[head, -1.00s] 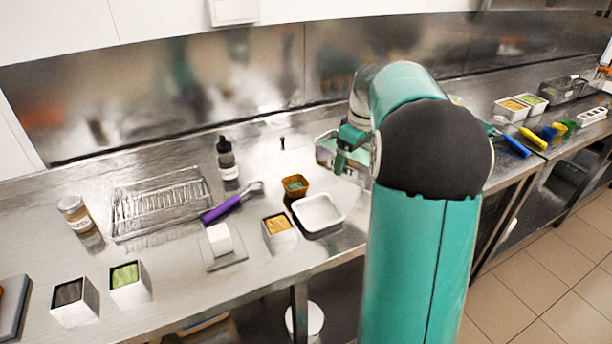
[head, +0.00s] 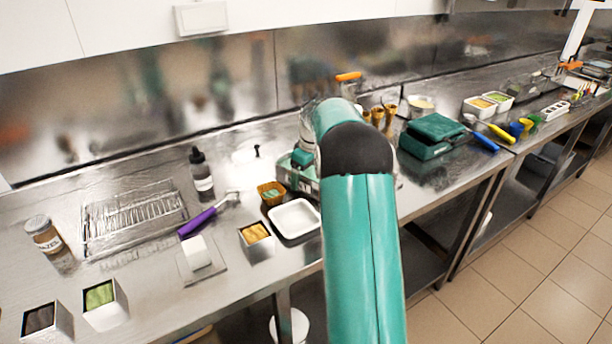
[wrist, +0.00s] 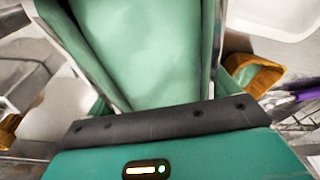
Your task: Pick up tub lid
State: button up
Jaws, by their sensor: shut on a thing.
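My gripper (head: 304,168) is low over the counter, just behind the white tub (head: 295,218) and partly hidden by my arm. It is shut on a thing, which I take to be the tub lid. In the wrist view a smooth mint-green surface fills the middle, between pale finger edges; I cannot tell how much of it is lid and how much is finger. The white tub stands open and empty by the counter's front edge. Its corner also shows at the top right of the wrist view (wrist: 275,15).
Cones (head: 377,116) and a dark green case (head: 432,135) stand to the right.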

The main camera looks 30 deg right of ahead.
jog(key=shift+f, duration=0.2)
jog(key=shift+f, duration=0.1)
jog(key=o, duration=1.3)
jog(key=shift+f, duration=0.1)
